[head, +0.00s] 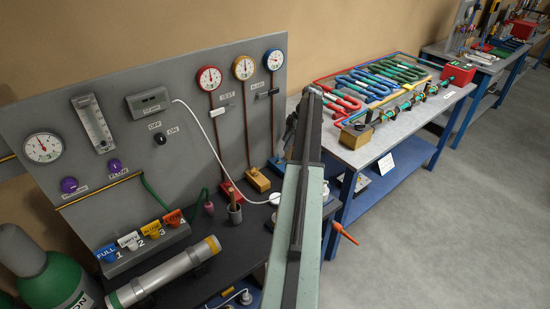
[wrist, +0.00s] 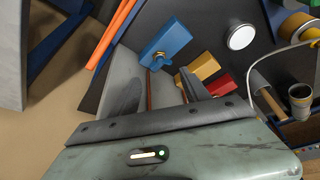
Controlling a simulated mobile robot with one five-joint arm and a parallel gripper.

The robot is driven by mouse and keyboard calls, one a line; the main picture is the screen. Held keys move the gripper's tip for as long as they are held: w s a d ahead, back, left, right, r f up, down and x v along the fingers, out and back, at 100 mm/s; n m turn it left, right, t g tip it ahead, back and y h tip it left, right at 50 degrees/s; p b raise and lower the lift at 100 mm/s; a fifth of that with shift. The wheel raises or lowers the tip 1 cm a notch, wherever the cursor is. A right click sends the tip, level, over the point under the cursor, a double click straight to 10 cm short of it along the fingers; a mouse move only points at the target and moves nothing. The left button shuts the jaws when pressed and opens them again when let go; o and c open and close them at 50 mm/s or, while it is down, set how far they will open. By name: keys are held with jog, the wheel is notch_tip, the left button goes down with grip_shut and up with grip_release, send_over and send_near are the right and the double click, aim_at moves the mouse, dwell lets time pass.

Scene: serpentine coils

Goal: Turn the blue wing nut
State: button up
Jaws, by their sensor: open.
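A blue block (wrist: 166,44) stands on the dark bench in the wrist view, with a small blue and brass fitting on its near side. In the head view the blue block (head: 277,163) shows only partly, beside my arm, below the blue-rimmed gauge (head: 274,60). My gripper (wrist: 160,84) is open, its two grey fingers apart just short of the block, with a copper pipe showing between them. I see no contact with the fitting. In the head view my arm hides much of this area.
A yellow block (head: 258,180) and a red block (head: 231,192) stand left of the blue one. A pen cup (head: 235,213) and a white round disc (wrist: 241,37) are nearby. A table with coloured coils (head: 390,75) is at the right; grey floor (head: 450,220) is clear.

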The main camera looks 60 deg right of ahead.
aim_at(280, 161)
jog(key=b+x, duration=0.7)
jog(key=shift+a+f, duration=0.15)
jog(key=shift+f, duration=0.2)
jog(key=shift+w+r, duration=0.1)
jog(key=c, duration=1)
jog(key=shift+a, duration=0.1)
jog(key=shift+c, duration=0.4)
jog(key=shift+m, duration=0.3)
